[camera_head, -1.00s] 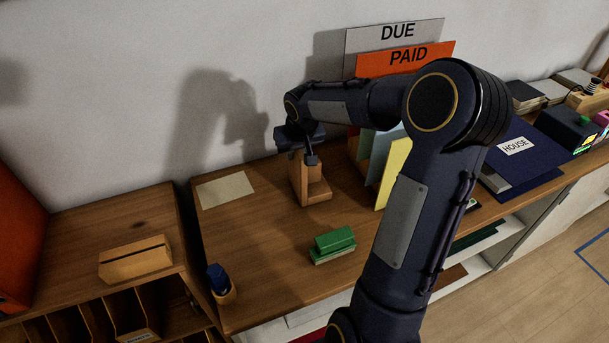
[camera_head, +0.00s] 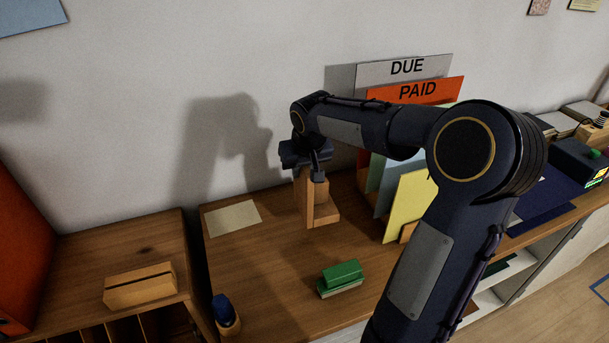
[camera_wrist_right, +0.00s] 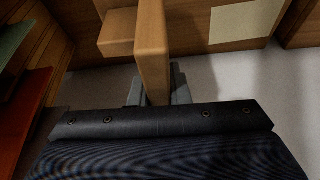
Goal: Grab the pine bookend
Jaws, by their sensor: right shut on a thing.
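The pine bookend (camera_head: 307,205) is an L-shaped light-wood block standing upright on the wooden cabinet top, near the wall. My right gripper (camera_head: 316,172) comes down from above and is shut on the top of its upright panel. In the right wrist view the panel (camera_wrist_right: 153,50) runs between the two fingers (camera_wrist_right: 158,88), and the bookend's foot (camera_wrist_right: 116,33) sticks out to the left. I cannot tell whether its base touches the top. My left gripper is not in view.
Upright folders, including a yellow one (camera_head: 408,205) and an orange PAID sign (camera_head: 425,89), stand just right of the bookend. A green block (camera_head: 341,276) lies in front. A beige paper (camera_head: 233,218) lies to the left, with bare wood around it.

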